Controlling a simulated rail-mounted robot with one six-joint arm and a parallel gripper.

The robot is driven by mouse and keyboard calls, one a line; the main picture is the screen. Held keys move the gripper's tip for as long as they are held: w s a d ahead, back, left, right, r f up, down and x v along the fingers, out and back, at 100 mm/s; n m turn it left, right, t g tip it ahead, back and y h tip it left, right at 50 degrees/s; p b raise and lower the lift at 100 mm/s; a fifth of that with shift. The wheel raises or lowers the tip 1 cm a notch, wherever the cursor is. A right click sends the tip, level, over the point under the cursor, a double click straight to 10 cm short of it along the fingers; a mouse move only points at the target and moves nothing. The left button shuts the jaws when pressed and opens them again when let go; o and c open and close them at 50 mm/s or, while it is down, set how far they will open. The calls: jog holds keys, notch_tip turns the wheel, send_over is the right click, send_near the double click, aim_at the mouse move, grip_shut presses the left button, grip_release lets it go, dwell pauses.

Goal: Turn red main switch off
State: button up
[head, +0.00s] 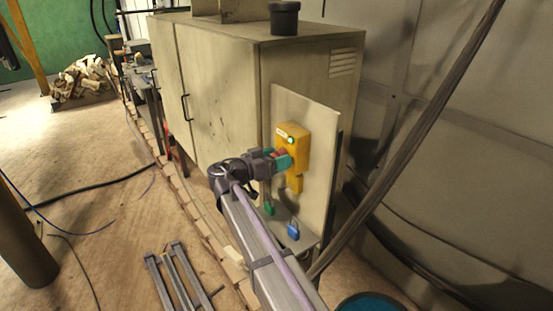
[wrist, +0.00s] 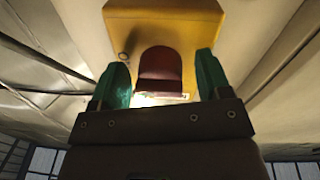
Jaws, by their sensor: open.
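The red main switch (wrist: 160,70) has a dark red handle on a yellow housing (head: 295,148). The housing is fixed to a pale panel on the side of a grey cabinet. In the head view, my gripper (head: 285,160) is at the front of the housing and covers most of the red handle. In the wrist view, my gripper (wrist: 160,80) has its two green fingers apart, one on each side of the red handle. The gripper is open, with a visible gap between the handle and each finger. The yellow housing also shows in the wrist view (wrist: 190,14), behind the handle.
A blue padlock (head: 293,231) and a green item (head: 269,208) are low on the panel, below my gripper. A dark diagonal pole (head: 420,130) is to the right. The cabinet (head: 225,85) stands behind. Metal rails (head: 178,280) lie on the floor.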

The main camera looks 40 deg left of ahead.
jog(key=shift+c, duration=0.3)
jog(key=c, duration=0.8)
jog(key=shift+n, duration=0.4)
jog(key=n, duration=0.8)
jog(key=shift+d+b, duration=0.15)
jog(key=shift+b, duration=0.15)
jog(key=n, duration=0.4)
jog(key=shift+s+r+n+t, duration=0.1)
jog(key=shift+n+t, duration=0.3)
jog(key=n, duration=0.5)
jog(key=shift+d+y, duration=0.1)
jog(key=shift+y, duration=0.2)
